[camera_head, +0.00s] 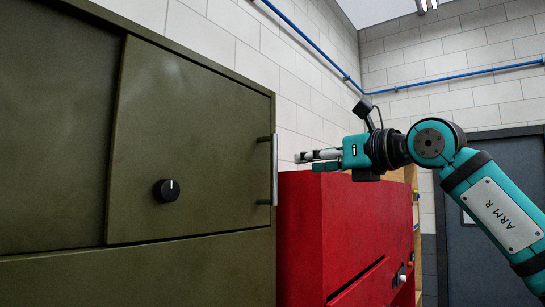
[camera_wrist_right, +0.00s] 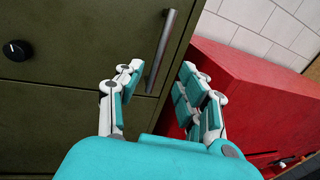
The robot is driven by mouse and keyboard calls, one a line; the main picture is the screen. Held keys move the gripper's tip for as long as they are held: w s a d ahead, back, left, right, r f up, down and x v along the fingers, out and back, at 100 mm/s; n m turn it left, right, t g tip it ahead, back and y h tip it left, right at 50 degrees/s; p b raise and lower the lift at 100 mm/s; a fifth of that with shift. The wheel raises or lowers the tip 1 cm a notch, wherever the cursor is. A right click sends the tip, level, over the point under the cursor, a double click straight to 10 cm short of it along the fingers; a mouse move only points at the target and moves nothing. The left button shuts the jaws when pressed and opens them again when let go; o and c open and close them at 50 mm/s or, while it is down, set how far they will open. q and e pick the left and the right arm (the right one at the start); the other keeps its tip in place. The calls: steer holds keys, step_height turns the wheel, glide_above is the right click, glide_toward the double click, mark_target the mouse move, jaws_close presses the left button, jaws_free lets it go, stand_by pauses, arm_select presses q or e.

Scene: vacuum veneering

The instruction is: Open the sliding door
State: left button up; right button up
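The sliding door (camera_head: 200,115) is an olive-green panel on the front of a green cabinet (camera_head: 140,275). It carries a round black knob (camera_head: 166,190) and, at its right edge, a vertical metal bar handle (camera_head: 274,170). My right gripper (camera_head: 305,157) is to the right of the handle, with a small gap between them in the head view. In the right wrist view the gripper (camera_wrist_right: 160,78) has its fingers spread and empty. The handle (camera_wrist_right: 161,50) lines up between and beyond the fingertips there; contact is not seen. My left gripper is not in view.
A red cabinet (camera_head: 300,235) stands right beside the green one, below my right gripper. A white block wall (camera_head: 235,40) with a blue pipe is behind. A dark grey door (camera_head: 485,255) is at the far right.

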mark_target(277, 164)
steer(key=p+x, duration=0.2)
steer(key=x, duration=0.3)
steer(key=p+x, duration=0.3)
steer(key=x, duration=0.2)
steer(key=shift+w+a+r, duration=0.1)
steer(key=shift+r, duration=0.1)
steer(key=shift+w+a+f+p, duration=0.2)
steer(key=shift+w+a+p, duration=0.2)
steer(key=shift+w+a, duration=0.1)
steer(key=shift+d, duration=0.1)
steer(key=shift+c, duration=0.5)
jaws_close()
steer(key=shift+w, duration=0.1)
